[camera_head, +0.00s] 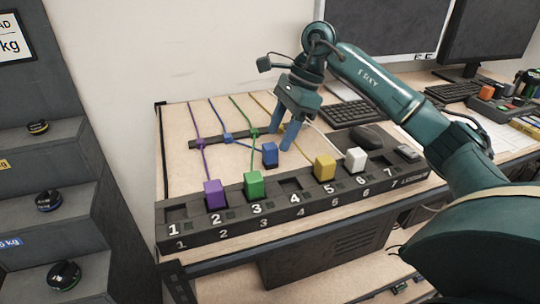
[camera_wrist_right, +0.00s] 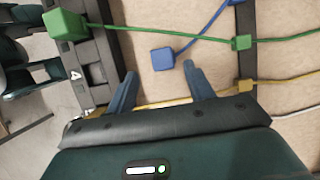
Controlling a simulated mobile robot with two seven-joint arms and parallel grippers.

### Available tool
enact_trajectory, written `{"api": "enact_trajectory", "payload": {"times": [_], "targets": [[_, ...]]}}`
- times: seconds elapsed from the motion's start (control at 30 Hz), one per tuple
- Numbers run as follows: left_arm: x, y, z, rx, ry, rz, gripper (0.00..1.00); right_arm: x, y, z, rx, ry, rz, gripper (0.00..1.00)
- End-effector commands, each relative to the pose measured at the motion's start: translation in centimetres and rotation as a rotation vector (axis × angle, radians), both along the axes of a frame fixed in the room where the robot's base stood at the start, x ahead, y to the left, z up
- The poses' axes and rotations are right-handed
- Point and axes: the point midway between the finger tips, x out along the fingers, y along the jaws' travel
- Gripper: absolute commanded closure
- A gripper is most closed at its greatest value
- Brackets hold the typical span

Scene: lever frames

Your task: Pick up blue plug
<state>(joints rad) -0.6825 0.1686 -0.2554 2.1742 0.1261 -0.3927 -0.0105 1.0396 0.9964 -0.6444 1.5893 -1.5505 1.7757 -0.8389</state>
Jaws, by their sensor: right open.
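The blue plug (camera_head: 269,153) is a small blue block on the wooden board, behind the numbered socket strip (camera_head: 238,229). Its blue cable runs back to the dark cable rail (camera_head: 207,142). In the right wrist view the blue plug (camera_wrist_right: 162,59) lies just beyond the fingertips, roughly between their lines. My right gripper (camera_head: 280,146) is open and empty, its two blue fingers pointing down beside the plug; they also show in the wrist view (camera_wrist_right: 159,70). No contact with the plug is visible. My left gripper is not in view.
The strip holds a purple plug (camera_head: 214,194) at 2, a green plug (camera_head: 253,184) at 3, a yellow plug (camera_head: 324,167) at 5 and a white plug (camera_head: 356,160) at 6. Socket 4 (camera_head: 290,184) is empty. Cables cross the board.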

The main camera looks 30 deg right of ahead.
Motion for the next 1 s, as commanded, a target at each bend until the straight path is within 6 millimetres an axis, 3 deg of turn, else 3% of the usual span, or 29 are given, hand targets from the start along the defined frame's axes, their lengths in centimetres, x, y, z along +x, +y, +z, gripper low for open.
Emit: {"api": "enact_trajectory", "payload": {"times": [0.4, 0.63, 1.0], "targets": [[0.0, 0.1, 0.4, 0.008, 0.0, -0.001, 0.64, 0.9, 2.2, -4.4, 0.0, 0.002, 0.001, 0.47], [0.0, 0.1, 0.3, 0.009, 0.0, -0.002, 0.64, 0.9, 2.2, -4.6, -0.001, 0.0, 0.0, 0.47], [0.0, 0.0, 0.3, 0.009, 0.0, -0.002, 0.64, 0.9, 2.2, -4.5, 0.0, 0.0, 0.0, 0.78]]}}
